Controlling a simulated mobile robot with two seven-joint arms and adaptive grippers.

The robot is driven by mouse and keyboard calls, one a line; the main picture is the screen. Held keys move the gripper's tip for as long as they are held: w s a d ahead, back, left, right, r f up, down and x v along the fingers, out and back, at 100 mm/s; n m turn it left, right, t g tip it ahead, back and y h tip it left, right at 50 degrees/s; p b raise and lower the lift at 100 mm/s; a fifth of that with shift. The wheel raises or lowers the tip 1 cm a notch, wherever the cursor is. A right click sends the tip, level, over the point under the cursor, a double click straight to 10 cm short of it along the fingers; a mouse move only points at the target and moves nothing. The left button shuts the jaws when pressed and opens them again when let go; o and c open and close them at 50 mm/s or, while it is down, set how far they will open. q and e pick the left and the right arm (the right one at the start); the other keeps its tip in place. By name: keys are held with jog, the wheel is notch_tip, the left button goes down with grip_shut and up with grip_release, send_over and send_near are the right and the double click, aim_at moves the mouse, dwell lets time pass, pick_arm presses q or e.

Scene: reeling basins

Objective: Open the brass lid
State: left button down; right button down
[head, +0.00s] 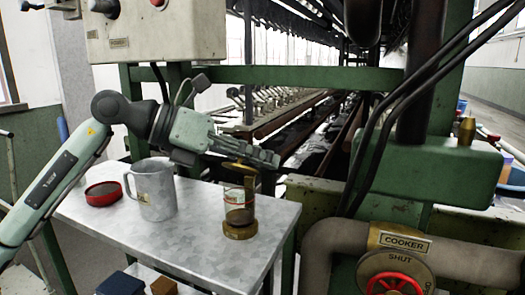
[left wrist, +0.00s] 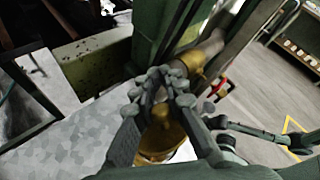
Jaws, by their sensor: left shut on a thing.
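A clear glass jar (head: 238,205) with a red and white label and a brass base stands upright near the right end of the grey metal table. The brass lid (head: 240,167) is at the top of the jar, partly hidden by my left gripper (head: 262,158). In the left wrist view the brass lid (left wrist: 158,140) lies between the fingers of my left gripper (left wrist: 160,82), which is shut on it. I cannot tell whether the lid still touches the jar's rim.
A green machine frame (head: 290,77) rises behind. A pipe with a red valve wheel (head: 393,285) is at the right.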

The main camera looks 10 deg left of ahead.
dwell(0.4)
pick_arm(q)
jog(key=c, duration=1.8)
grip_release()
jog(key=shift+o, duration=0.2)
jog(key=v, duration=1.2)
jog(key=shift+r, duration=0.1)
